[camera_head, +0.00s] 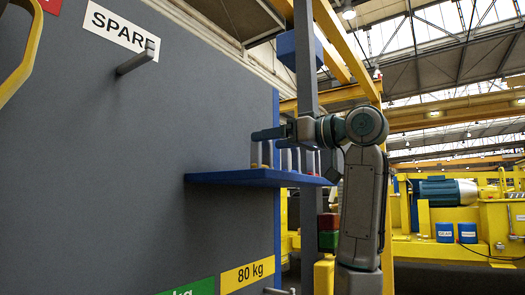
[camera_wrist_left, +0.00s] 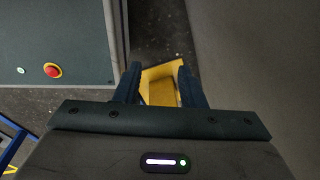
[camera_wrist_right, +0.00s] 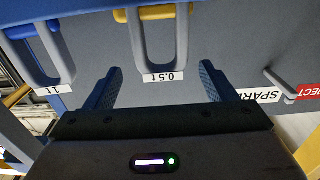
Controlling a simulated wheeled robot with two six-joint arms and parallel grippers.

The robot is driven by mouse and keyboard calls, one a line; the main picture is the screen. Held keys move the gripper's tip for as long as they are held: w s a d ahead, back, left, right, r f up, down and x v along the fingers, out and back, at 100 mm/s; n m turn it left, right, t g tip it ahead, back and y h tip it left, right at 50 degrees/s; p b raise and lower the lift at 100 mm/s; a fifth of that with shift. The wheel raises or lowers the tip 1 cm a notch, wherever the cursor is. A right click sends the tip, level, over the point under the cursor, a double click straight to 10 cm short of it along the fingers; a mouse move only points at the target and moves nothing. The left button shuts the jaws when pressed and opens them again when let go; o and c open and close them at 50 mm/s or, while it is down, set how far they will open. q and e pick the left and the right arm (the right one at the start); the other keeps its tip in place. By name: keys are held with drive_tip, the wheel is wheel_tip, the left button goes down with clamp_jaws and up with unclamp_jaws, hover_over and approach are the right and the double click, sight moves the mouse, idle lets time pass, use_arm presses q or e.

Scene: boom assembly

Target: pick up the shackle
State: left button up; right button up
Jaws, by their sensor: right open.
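Several grey U-shaped shackles stand on the blue shelf (camera_head: 230,177) in the head view. In the right wrist view, a grey shackle (camera_wrist_right: 181,45) with a yellow pin stands by a "0.5t" label, and another grey shackle (camera_wrist_right: 58,52) stands by a "1t" label. My right gripper (camera_wrist_right: 161,70) is open, its fingers on either side of the 0.5t shackle's rounded end in the picture. I cannot tell whether they touch it. In the head view this gripper (camera_head: 270,133) reaches left above the shelf. My left gripper (camera_wrist_left: 159,68) is open and empty, outside the head view.
A yellow part (camera_wrist_left: 160,85) lies beyond my left fingers. A red button (camera_wrist_left: 53,70) is on a grey box.

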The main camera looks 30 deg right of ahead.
sight(255, 146)
drive_tip(key=p+x, duration=0.1)
drive_tip(key=x, duration=0.1)
drive_tip(key=p+x, duration=0.2)
drive_tip(key=shift+w+a+f, duration=0.25)
drive_tip(key=shift+w+p, duration=0.25)
drive_tip(key=shift+p, duration=0.15)
drive_tip(key=shift+w+a+f, duration=0.15)
drive_tip(key=shift+c, duration=0.9)
use_arm(q)
drive_tip(key=r, duration=0.1)
drive_tip(key=w+r, duration=0.2)
drive_tip(key=r, duration=0.1)
drive_tip(key=shift+a, duration=0.3)
use_arm(e)
drive_tip(key=c, duration=1.1)
